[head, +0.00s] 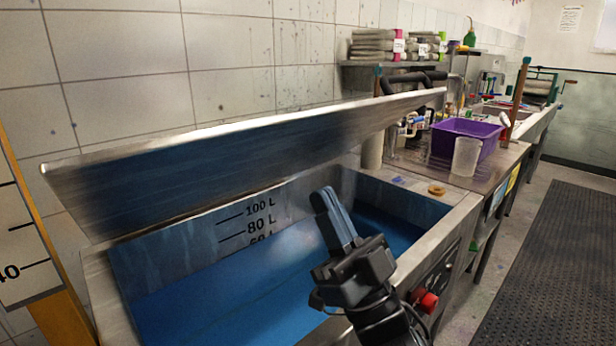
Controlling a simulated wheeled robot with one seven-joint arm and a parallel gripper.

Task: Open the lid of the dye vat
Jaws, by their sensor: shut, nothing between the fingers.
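The dye vat (457,222) is a steel basin with blue liquid inside and litre marks on its inner back wall. Its lid (250,150) is raised at the back and tilted, its blue-stained underside facing the opening. The vat's mouth is uncovered. My gripper (324,192) is over the right part of the opening, in front of the lid. Its fingers are together and hold nothing. It appears apart from the lid in this view. My gripper hides part of the inner wall and the liquid.
A purple tub (467,142) and a clear beaker (466,157) stand on the steel bench to the right. A red knob (428,303) is on the vat's front. A measuring board (20,235) stands at left. A dark floor mat (560,260) lies in clear floor at right.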

